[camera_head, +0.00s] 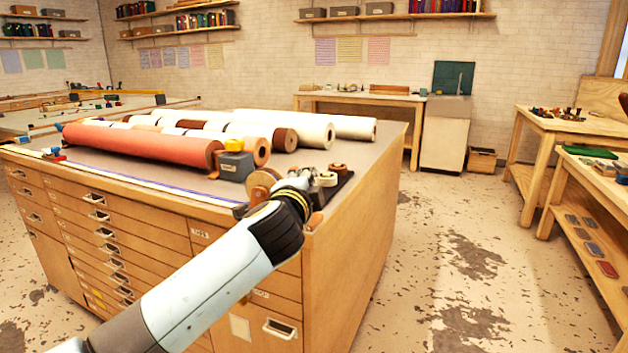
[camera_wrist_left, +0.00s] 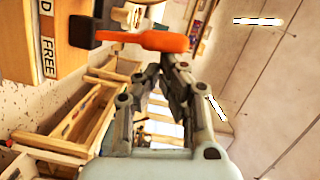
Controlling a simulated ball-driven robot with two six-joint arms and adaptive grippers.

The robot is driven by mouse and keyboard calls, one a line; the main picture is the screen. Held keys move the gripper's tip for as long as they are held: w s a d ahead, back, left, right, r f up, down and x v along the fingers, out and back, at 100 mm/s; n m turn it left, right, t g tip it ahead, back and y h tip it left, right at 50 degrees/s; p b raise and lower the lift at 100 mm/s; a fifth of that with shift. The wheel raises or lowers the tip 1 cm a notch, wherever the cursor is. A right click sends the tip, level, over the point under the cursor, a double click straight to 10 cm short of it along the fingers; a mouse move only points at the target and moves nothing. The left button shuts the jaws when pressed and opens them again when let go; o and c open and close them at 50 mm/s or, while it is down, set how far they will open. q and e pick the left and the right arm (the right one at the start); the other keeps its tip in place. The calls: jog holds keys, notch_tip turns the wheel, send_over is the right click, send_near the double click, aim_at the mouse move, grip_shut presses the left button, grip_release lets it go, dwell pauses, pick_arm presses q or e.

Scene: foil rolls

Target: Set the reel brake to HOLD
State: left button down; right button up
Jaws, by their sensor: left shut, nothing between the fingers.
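In the left wrist view an orange lever (camera_wrist_left: 150,41) sticks out sideways from a black mount (camera_wrist_left: 84,32) on a wooden block. A label reading FREE (camera_wrist_left: 49,58) is on the block. Another label (camera_wrist_left: 46,28) is cut off by the frame edge and shows only a D. I cannot tell which label the lever points to. My left gripper (camera_wrist_left: 167,70) is shut and empty, its fingertips close beside the lever. I cannot tell whether they touch. In the head view my left gripper (camera_head: 303,179) is at the cabinet's near corner, hiding part of the fittings there.
A wooden drawer cabinet (camera_head: 360,235) carries several foil rolls, including a red one (camera_head: 140,143). A grey box (camera_head: 236,166) and a brown reel (camera_head: 262,184) are near the gripper. Workbenches (camera_head: 560,123) stand to the right. The floor between is clear.

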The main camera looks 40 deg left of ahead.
pick_arm(q)
jog(key=shift+s+a+r+n, duration=0.1)
jog(key=shift+a+r+n, duration=0.05)
jog(key=shift+a+n, duration=0.25)
jog(key=shift+s+a, duration=0.1)
jog(key=shift+a, duration=0.2)
pick_arm(e)
jog(key=shift+a+r, duration=0.1)
jog(key=shift+r, duration=0.25)
pick_arm(q)
jog(key=shift+p, duration=0.3)
pick_arm(e)
jog(key=shift+a, duration=0.35)
